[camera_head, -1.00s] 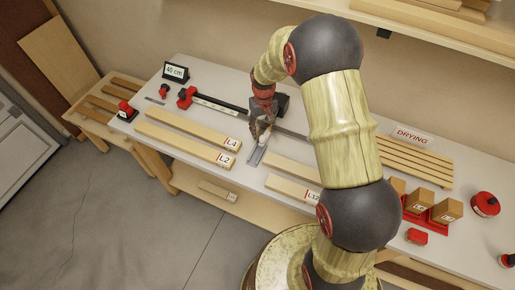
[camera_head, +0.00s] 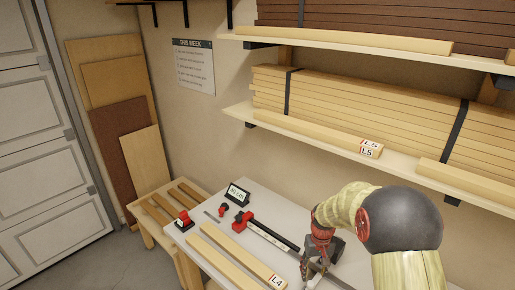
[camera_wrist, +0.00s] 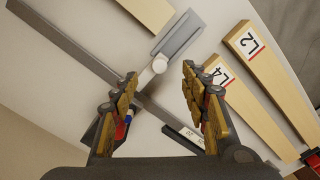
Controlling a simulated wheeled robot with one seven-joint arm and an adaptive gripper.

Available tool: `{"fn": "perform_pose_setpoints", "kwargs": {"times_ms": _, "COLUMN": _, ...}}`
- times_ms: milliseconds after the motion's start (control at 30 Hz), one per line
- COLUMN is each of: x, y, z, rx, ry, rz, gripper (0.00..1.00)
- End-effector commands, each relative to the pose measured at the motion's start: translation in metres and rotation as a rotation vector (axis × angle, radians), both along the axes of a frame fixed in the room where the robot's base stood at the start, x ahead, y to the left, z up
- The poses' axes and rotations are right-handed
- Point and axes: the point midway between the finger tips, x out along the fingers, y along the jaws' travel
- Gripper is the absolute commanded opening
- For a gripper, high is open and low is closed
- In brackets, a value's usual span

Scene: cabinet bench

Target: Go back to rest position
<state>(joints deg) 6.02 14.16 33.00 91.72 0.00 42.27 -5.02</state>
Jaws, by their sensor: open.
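My gripper (camera_head: 314,278) is low over the white bench at the bottom of the head view, beside the black measuring rail (camera_head: 268,234). In the wrist view my gripper (camera_wrist: 160,84) has its two fingers spread wide with nothing held between them.
A "40 cm" sign (camera_head: 237,194) and red clamp parts (camera_head: 243,221) stand at the bench's back left. Shelves with stacked boards (camera_head: 380,108) hang above the bench. A low side bench (camera_head: 160,218) stands left. Open floor (camera_head: 115,262) shows at lower left.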

Motion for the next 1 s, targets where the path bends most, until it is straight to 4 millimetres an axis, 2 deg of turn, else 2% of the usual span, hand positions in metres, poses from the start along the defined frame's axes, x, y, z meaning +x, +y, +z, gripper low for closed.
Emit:
{"fn": "perform_pose_setpoints", "kwargs": {"times_ms": 133, "x": -0.039, "y": 0.004, "z": -0.008, "rx": 0.007, "ry": 0.074, "rz": -0.016, "gripper": 0.45}}
{"fn": "perform_pose_setpoints", "kwargs": {"times_ms": 367, "x": -0.093, "y": 0.014, "z": 0.042, "rx": 0.006, "ry": 0.077, "rz": -0.037, "gripper": 0.45}}
{"fn": "perform_pose_setpoints", "kwargs": {"times_ms": 700, "x": -0.174, "y": 0.032, "z": 0.119, "rx": -0.005, "ry": -0.057, "rz": -0.039, "gripper": 0.45}}
{"fn": "perform_pose_setpoints", "kwargs": {"times_ms": 1000, "x": -0.243, "y": 0.046, "z": 0.154, "rx": -0.009, "ry": -0.251, "rz": -0.020, "gripper": 0.45}}
